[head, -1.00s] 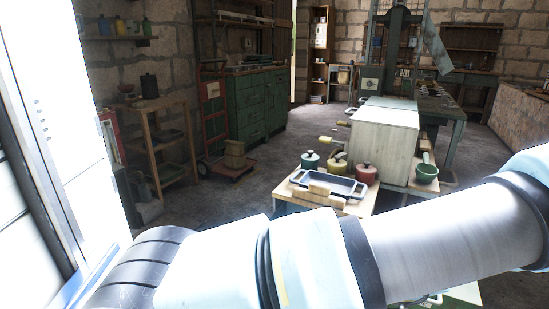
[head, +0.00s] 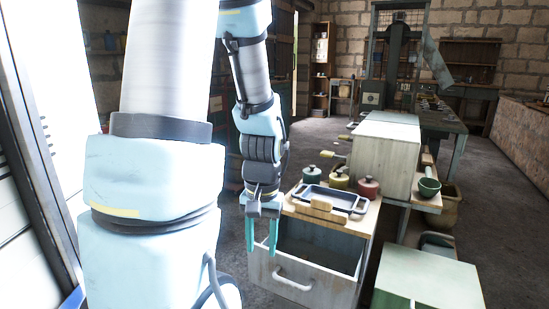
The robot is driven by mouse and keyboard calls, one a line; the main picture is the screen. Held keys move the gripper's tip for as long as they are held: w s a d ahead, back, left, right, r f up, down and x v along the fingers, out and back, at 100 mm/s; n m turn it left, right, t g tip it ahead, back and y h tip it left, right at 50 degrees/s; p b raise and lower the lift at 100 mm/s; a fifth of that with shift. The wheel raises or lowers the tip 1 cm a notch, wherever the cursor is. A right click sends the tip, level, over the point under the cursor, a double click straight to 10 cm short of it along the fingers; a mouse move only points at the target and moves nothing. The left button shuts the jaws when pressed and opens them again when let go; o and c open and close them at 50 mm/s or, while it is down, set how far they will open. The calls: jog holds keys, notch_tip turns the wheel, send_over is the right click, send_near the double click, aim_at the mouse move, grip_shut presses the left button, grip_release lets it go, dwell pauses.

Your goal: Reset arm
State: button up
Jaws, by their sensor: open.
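My arm fills the left part of the head view, with its forearm hanging down at the middle. My gripper (head: 262,236) points downward with its two teal fingers apart and nothing between them. It appears in front of the left edge of a small wooden cabinet (head: 359,285). The cabinet's drawer (head: 293,284) with a white handle is pulled open, and its visible inside looks empty. I cannot tell whether the gripper touches the drawer.
On the cabinet top stand a blue-grey tray (head: 338,195), a wooden block (head: 322,207) and red (head: 368,188), yellow (head: 339,178) and green (head: 311,175) pots. A green bowl (head: 429,187) sits to the right. A pale green box (head: 428,277) stands at lower right. Floor shows between them.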

jog(key=a+r+t+p, duration=0.1)
jog(key=a+r+p, duration=0.1)
jog(key=r+p, duration=0.6)
jog(key=a+r+n+p, duration=0.1)
jog(key=r+p, duration=0.7)
jog(key=r, duration=0.4)
jog(key=shift+w+a+t+h, duration=0.3)
jog(key=shift+w+a+t, duration=0.1)
